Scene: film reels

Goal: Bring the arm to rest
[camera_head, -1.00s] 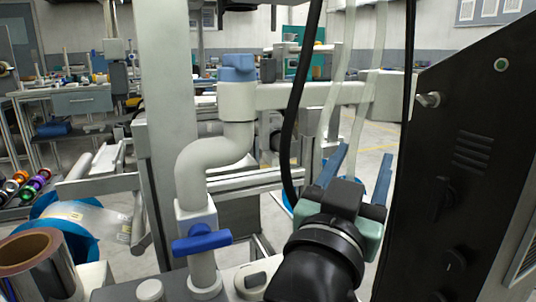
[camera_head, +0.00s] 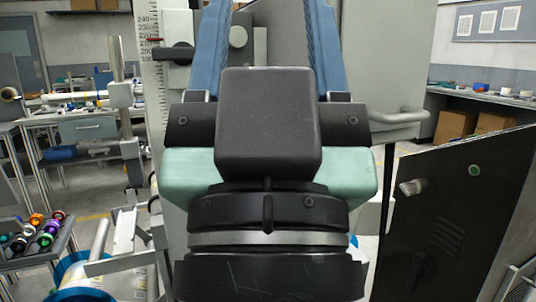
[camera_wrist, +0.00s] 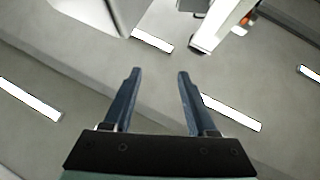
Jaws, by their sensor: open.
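My gripper (camera_head: 268,30) fills the middle of the head view, raised close to the camera, with its two blue fingers pointing up and apart. In the wrist view my gripper (camera_wrist: 156,78) is open, and nothing is between the fingers. The wrist view looks toward the ceiling with its bright lamp strips (camera_wrist: 232,112). The fingertips are cut off at the top of the head view. My gripper hides much of the machine behind it.
A black panel (camera_head: 450,215) with a knob stands close at the right. A rack of coloured reels (camera_head: 40,232) is at the lower left. A grey workbench (camera_head: 85,128) is farther back on the left. Cardboard boxes (camera_head: 455,124) sit under a bench at the back right.

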